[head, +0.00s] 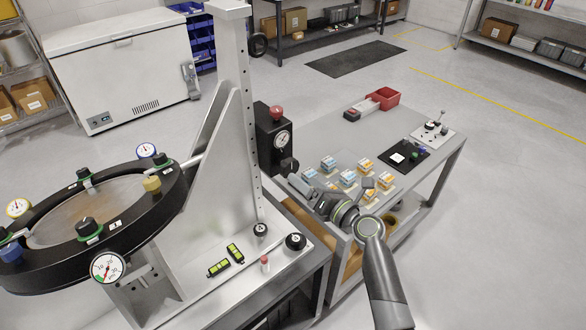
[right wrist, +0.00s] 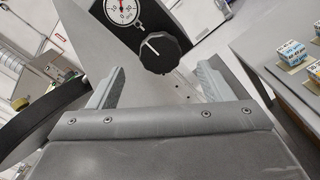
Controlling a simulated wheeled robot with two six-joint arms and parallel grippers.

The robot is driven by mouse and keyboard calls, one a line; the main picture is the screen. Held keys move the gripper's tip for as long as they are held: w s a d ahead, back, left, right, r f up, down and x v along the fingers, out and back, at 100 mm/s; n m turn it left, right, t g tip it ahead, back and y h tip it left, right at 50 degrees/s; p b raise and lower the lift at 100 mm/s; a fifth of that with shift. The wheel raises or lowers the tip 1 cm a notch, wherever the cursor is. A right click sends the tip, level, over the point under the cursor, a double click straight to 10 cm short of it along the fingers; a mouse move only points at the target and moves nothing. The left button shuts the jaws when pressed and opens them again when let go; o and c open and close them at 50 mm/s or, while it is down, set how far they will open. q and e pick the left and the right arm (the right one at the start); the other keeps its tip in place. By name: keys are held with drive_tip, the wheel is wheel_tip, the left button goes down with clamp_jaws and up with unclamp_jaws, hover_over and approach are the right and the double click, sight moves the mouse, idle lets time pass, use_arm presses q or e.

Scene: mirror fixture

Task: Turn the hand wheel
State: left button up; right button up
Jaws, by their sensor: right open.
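The hand wheel, a black scalloped knob with a white pointer line (right wrist: 165,52), is on the dark box below a dial gauge in the right wrist view. In the head view the knob (head: 288,166) shows small and dark at the foot of the black box (head: 268,140). My right gripper (head: 298,182) is just in front of it. In the right wrist view its two fingers (right wrist: 160,84) are spread apart with nothing between them. The knob lies ahead of the gap, apart from the fingers. My left gripper is not in view.
A tall metal bracket (head: 225,160) carries a round mirror frame (head: 95,215) with gauges at left. Several small blue and orange boxes (head: 348,178) stand on the grey table (head: 335,135) near my right arm.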

sight(292, 170)
drive_tip(key=x, duration=0.6)
drive_tip(key=shift+c, duration=0.4)
drive_tip(key=c, duration=0.9)
drive_tip(key=shift+n, duration=0.4)
